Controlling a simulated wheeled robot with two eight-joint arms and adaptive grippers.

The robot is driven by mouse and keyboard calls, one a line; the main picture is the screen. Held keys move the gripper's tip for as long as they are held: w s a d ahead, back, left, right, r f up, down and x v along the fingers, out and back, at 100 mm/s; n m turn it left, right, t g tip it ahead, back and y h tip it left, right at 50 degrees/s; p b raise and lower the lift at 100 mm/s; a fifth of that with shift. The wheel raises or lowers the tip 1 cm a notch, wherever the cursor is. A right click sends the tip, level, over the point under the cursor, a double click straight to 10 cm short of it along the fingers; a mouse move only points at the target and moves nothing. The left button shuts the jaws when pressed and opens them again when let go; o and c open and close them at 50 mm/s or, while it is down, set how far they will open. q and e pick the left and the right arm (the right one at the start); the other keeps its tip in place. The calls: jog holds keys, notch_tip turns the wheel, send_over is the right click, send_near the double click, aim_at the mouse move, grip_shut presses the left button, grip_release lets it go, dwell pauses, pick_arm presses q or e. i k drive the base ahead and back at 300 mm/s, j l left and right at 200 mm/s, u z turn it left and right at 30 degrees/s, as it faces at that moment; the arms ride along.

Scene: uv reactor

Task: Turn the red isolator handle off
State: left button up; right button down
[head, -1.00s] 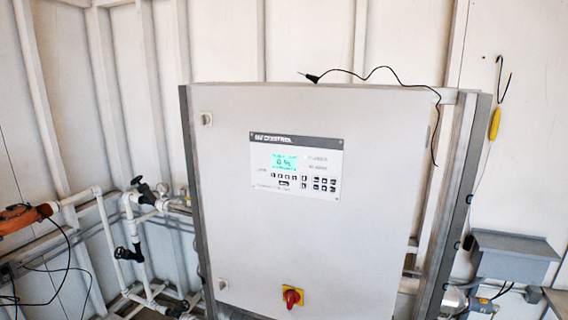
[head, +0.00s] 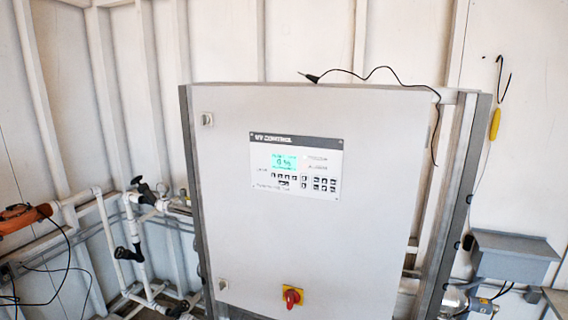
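The red isolator handle (head: 291,297) sits on a yellow plate (head: 299,289) low on the front of the grey control cabinet (head: 370,225). Its grip points roughly up and down, leaning slightly. Neither of my grippers shows in the head view, and nothing touches the handle. The control panel (head: 295,166) on the cabinet door has a lit cyan display (head: 285,162).
White pipes with black-handled valves (head: 140,185) stand left of the cabinet. An orange tool-like object (head: 22,217) with a black cable is at the far left. A grey box (head: 513,257) is at the right. A black cable (head: 375,70) lies over the cabinet top.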

aim_at(292, 296)
jog(key=k+l, duration=0.15)
jog(key=l, duration=0.15)
jog(key=k+l, duration=0.1)
jog(key=l, duration=0.25)
jog(key=k+l, duration=0.15)
jog(key=l, duration=0.15)
jog(key=k+l, duration=0.1)
jog(key=l, duration=0.2)
jog(key=u, duration=0.05)
